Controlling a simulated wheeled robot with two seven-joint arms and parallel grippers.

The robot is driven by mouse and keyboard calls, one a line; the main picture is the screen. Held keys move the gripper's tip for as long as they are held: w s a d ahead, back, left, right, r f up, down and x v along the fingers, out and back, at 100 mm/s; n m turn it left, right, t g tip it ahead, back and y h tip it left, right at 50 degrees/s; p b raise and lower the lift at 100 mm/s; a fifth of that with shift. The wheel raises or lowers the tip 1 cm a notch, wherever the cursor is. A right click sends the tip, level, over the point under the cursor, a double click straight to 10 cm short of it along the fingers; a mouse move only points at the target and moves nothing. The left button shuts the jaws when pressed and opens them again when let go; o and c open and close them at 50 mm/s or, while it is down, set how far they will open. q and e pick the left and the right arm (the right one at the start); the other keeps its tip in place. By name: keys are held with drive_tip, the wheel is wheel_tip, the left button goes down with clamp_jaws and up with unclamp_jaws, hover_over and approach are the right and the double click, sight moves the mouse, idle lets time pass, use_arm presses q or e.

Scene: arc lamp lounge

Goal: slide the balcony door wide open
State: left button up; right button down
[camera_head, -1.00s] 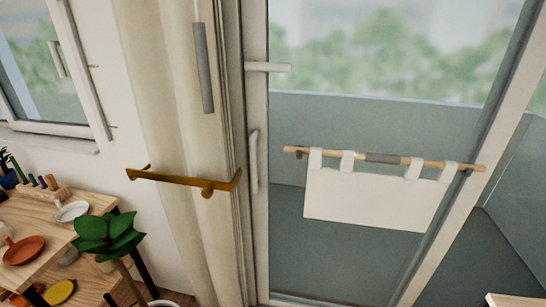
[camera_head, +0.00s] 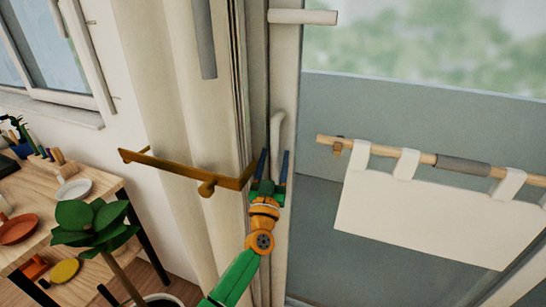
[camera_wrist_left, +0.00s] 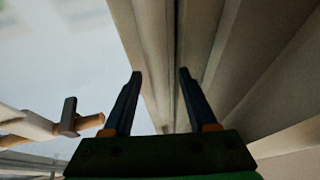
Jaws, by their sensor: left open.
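The balcony door's pale frame (camera_head: 287,60) stands upright in the middle of the head view, with glass to its right. A white vertical bar handle (camera_head: 277,128) is on the frame, and a white lever (camera_head: 302,17) sticks out higher up. My left gripper (camera_head: 273,153) is open and empty, its fingers pointing up at the handle's lower part, which lies between or behind them; contact cannot be told. In the left wrist view my open fingers (camera_wrist_left: 160,73) show against pale upright frame edges (camera_wrist_left: 150,40); the handle is not clear there. My right gripper is not in view.
A brass bar (camera_head: 180,172) juts out before the curtain (camera_head: 185,110), close to the left of my gripper. A white cloth (camera_head: 430,215) hangs from a wooden rail (camera_head: 430,158) at right. A leafy plant (camera_head: 95,222) and wooden table (camera_head: 110,180) stand at lower left.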

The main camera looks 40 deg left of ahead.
use_arm(q)
drive_tip(key=shift+w+a, duration=0.25)
drive_tip(key=shift+w, duration=0.25)
drive_tip(key=shift+s+r, duration=0.1)
drive_tip(key=shift+s, duration=0.05)
drive_tip(key=shift+c, duration=0.6)
clamp_jaws()
